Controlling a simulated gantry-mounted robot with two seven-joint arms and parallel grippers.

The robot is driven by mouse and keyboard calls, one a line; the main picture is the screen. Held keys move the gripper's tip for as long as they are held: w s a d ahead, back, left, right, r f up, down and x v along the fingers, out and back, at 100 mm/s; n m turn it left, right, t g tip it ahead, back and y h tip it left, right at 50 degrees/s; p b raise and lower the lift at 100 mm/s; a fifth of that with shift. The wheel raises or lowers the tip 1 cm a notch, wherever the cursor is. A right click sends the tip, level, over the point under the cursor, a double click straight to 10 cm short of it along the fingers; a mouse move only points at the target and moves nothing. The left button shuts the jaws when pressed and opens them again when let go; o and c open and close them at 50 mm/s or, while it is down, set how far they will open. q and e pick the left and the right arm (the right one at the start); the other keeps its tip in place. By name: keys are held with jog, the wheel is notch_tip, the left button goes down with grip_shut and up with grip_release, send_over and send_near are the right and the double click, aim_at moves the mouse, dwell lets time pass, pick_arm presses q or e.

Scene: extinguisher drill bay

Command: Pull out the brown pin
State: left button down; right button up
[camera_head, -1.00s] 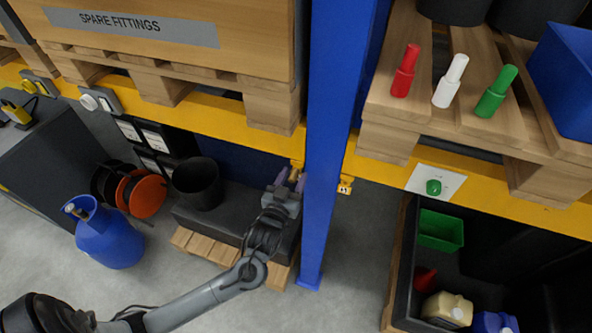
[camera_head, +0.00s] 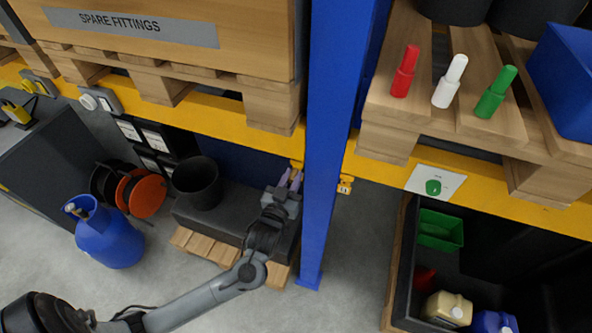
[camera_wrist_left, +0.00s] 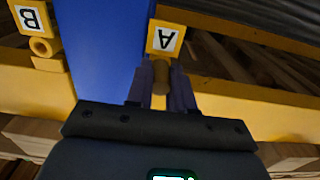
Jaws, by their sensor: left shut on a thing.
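My left gripper (camera_wrist_left: 160,92) is shut on the pin, with one lilac finger on each side. In the head view my left gripper (camera_head: 290,180) is at the yellow beam, just left of the blue post. The pin is too small to make out there. How deep the pin sits is hidden. My right gripper is not in view.
The blue post (camera_head: 330,130) stands close right of my gripper. A label-B block with a yellow ring (camera_wrist_left: 45,47) is beyond it. A black bucket (camera_head: 198,183) stands left. A green bin (camera_head: 425,217) holds a darker green thing (camera_head: 435,231).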

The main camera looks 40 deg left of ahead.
pick_arm(q)
jog(key=shift+p+v, duration=0.8)
jog(key=shift+v, duration=1.15)
jog(key=shift+p+v, duration=0.4)
jog(key=shift+v, duration=0.55)
